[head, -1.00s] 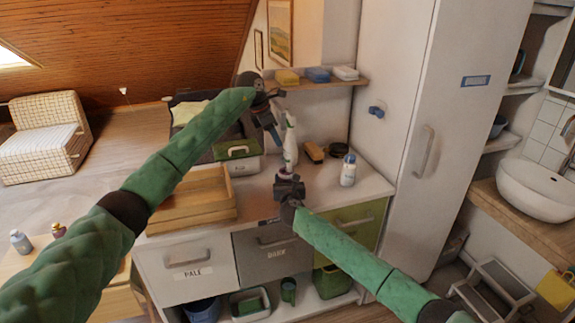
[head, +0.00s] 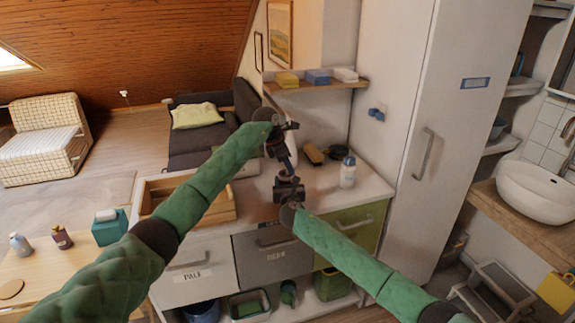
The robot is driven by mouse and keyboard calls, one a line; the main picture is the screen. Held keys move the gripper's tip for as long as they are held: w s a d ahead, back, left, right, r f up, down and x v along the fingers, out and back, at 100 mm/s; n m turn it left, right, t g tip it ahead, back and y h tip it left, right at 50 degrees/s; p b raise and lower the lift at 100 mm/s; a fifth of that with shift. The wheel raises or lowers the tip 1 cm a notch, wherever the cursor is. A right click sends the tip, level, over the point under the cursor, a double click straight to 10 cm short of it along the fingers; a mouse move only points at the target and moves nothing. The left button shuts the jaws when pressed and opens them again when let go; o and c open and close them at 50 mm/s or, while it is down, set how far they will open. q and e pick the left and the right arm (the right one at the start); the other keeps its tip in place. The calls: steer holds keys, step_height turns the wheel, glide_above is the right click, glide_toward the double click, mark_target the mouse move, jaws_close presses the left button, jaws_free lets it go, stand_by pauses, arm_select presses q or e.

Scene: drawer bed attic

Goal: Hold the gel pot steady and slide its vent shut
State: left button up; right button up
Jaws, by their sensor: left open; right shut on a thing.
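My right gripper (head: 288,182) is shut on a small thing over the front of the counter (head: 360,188). I take this to be the gel pot, but the two grippers hide nearly all of it. My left gripper (head: 288,166) is open, pointing down from directly above the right gripper, with its fingertips close to the pot's top. I cannot tell whether they touch it. The vent and its slide are hidden, so I cannot see how far open the vent is.
A white bottle (head: 348,172) stands to the right on the counter, with a brown brush (head: 313,154) behind. A wooden tray (head: 215,213) lies on the left, partly behind my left arm. A shelf (head: 320,87) hangs above; a tall cabinet (head: 400,150) bounds the right.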

arm_select(q)
jaws_close()
